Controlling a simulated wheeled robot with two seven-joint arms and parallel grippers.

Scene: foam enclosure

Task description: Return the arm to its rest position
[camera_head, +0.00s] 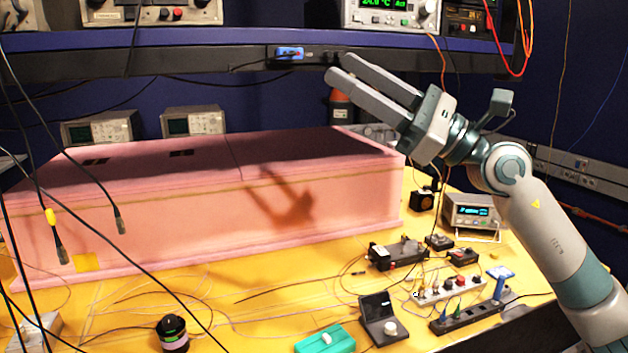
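My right arm (555,240) comes in from the lower right and reaches up and to the left. My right gripper (345,76) is raised, with its two long grey fingers pointing to the upper left. The fingers are apart, with a gap between them, and nothing is held. The gripper is in front of the shelf and above the right end of the pink foam enclosure (330,213). The gripper's shadow falls on the foam. My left gripper is not in the view.
A yellow table (250,285) carries several small devices, a grey meter (472,214), a green box (325,339) and loose wires. Black cables (75,165) hang at the left. A dark shelf (200,55) with instruments runs along the back. Open space lies above the foam's left part.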

